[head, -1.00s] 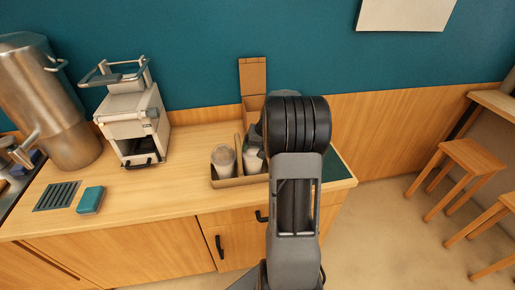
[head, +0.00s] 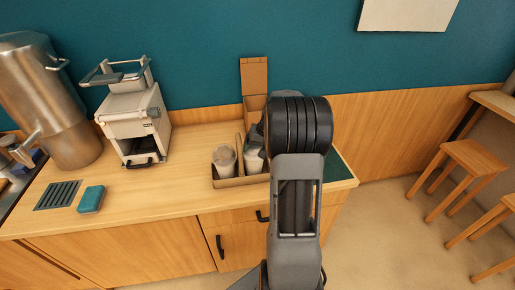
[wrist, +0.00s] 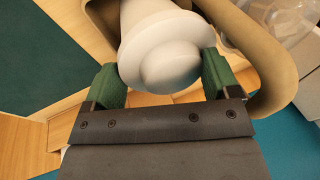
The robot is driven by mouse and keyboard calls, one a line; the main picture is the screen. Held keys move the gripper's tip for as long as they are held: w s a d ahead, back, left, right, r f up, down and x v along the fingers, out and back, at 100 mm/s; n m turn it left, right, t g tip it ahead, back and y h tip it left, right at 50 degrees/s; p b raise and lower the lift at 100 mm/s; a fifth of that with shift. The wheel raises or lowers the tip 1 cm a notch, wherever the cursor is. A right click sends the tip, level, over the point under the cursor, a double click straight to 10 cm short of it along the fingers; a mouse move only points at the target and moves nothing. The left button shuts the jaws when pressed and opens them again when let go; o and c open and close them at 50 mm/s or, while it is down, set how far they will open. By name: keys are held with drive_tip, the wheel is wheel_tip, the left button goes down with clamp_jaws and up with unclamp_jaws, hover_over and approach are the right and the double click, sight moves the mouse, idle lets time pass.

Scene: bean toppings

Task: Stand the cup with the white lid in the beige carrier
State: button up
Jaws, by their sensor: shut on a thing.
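The cup with the white lid (wrist: 160,52) is between the two green fingertips of my gripper (wrist: 160,80) in the wrist view. My gripper is shut on it. In the head view the white cup (head: 254,162) appears in the right-hand compartment of the beige carrier (head: 228,183), low down. My arm covers part of it and most of my gripper. The carrier wall (wrist: 262,60) curves close beside the cup in the wrist view. Whether the cup's base touches the carrier floor is hidden.
A cup with a clear lid (head: 224,158) stands in the left compartment of the carrier. A brown box (head: 253,78) stands behind. A white machine (head: 136,120), a steel urn (head: 50,95) and a teal sponge (head: 90,199) are to the left. The counter in front is clear.

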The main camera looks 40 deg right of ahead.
drive_tip(key=shift+f+b, duration=0.45)
drive_tip(key=shift+b, duration=0.1)
idle(0.9)
drive_tip(key=o, duration=0.8)
drive_tip(key=shift+c, duration=0.2)
drive_tip(key=shift+r, duration=0.15)
drive_tip(key=shift+r+p, duration=2.35)
drive_tip(key=shift+r, duration=1.05)
drive_tip(key=shift+a, duration=0.1)
